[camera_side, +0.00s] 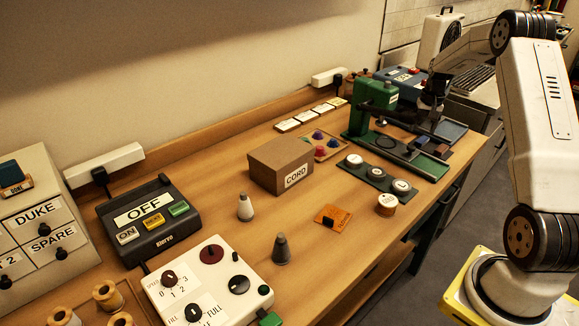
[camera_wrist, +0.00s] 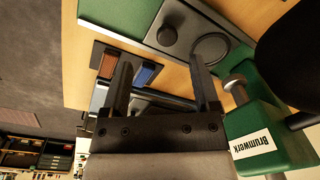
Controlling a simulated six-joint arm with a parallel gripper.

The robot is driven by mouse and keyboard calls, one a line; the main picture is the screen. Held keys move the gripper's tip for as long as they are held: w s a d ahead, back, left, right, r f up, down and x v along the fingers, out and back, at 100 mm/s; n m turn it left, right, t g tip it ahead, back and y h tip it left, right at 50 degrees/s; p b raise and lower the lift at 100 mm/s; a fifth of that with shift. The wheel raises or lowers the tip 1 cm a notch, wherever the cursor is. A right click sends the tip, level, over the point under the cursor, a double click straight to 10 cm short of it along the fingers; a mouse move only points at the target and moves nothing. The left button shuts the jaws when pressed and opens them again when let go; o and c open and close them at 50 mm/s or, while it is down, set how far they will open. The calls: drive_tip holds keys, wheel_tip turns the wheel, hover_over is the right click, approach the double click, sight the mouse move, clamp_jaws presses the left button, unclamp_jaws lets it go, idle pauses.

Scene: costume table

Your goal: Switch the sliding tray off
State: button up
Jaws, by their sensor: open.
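The green machine (camera_side: 362,108) stands at the far right of the table, with a long dark rail and green plates (camera_side: 428,166) in front of it. I take the rail and plates to be the sliding tray, but cannot be sure.
A dark plate with white round tops (camera_side: 378,178) lies before the rail. A CORD box (camera_side: 281,165) and an OFF panel (camera_side: 148,220) are further left.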

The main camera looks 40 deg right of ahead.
drive_tip(key=s+a+f+m+t+h, duration=0.1)
drive_tip(key=s+a+m+t+h, duration=0.1)
drive_tip(key=s+a+m, duration=0.2)
drive_tip(key=s+a+f+m+t+h, duration=0.2)
drive_tip(key=s+a+m+h, duration=0.1)
drive_tip(key=s+a, duration=0.4)
drive_tip(key=shift+s+a+m, duration=0.25)
drive_tip(key=shift+s+m, duration=0.25)
drive_tip(key=shift+m, duration=0.1)
idle(0.9)
drive_tip(key=shift+d, duration=0.25)
drive_tip(key=c, duration=0.9)
drive_tip(key=shift+d+m, duration=0.3)
drive_tip(key=shift+m, duration=0.2)
clamp_jaws()
drive_tip(key=w+d+r+m+y, duration=0.2)
drive_tip(key=d+r+m, duration=0.1)
drive_tip(key=m, duration=0.6)
drive_tip(key=w+d+r+m+g+y, duration=0.1)
drive_tip(key=w+d+r+m+y, duration=0.1)
drive_tip(key=d+m, duration=0.4)
drive_tip(key=r+m, duration=0.1)
drive_tip(key=m, duration=0.2)
drive_tip(key=shift+d, duration=0.3)
